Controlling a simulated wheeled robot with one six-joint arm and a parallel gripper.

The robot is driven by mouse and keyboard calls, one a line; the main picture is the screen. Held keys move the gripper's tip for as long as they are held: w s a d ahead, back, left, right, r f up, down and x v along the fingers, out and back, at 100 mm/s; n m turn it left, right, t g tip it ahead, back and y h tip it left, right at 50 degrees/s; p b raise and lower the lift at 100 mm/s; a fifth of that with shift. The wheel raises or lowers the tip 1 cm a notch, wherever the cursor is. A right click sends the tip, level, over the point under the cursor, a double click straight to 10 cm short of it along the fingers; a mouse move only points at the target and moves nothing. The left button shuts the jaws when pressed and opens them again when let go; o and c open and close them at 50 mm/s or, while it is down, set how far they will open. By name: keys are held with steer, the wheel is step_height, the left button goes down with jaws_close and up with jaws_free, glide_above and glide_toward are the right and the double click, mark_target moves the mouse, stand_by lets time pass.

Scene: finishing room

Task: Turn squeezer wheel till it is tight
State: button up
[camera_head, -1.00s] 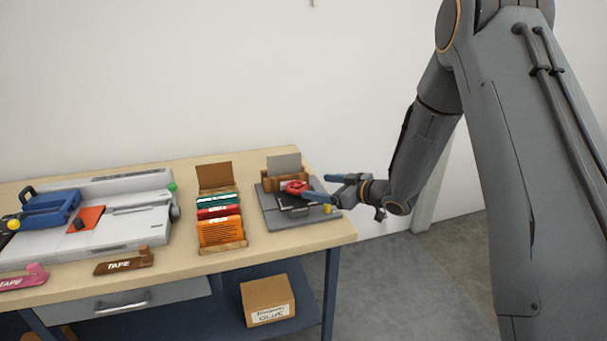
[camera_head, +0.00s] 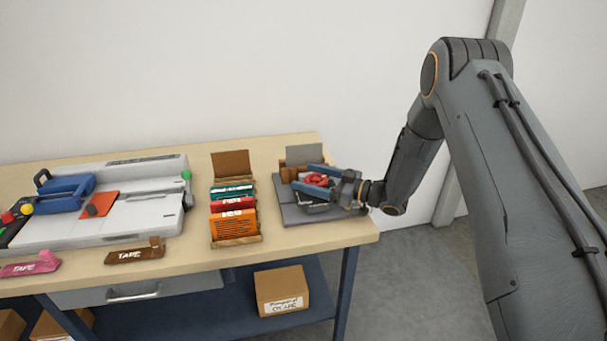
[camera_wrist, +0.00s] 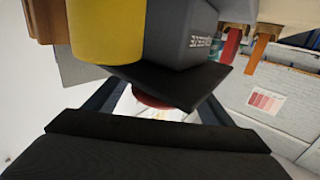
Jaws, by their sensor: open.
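The red squeezer wheel (camera_head: 317,180) sits on the grey squeezer (camera_head: 296,214) at the right end of the bench. My gripper (camera_head: 306,178) is open, reaching in from the right, with one blue-grey finger on the far side of the wheel and one on the near side. Whether the fingers touch the wheel cannot be told. In the wrist view, a sliver of the red wheel (camera_wrist: 150,99) shows between the fingers, mostly hidden by a dark plate (camera_wrist: 185,84).
A yellow part (camera_wrist: 105,30) is close in the wrist view. A card rack (camera_head: 236,239) stands left of the squeezer. Farther left are a grey machine (camera_head: 140,215) with a blue clamp and brown (camera_head: 135,256) and pink (camera_head: 28,268) tape holders. A carton (camera_head: 281,290) sits on the lower shelf.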

steer(key=shift+x, duration=0.95)
steer(key=c, duration=1)
steer(key=shift+c, duration=0.2)
steer(key=o, duration=1)
steer(key=shift+o, duration=0.2)
steer(key=shift+b+v, duration=1.1)
steer(key=shift+v, duration=2.85)
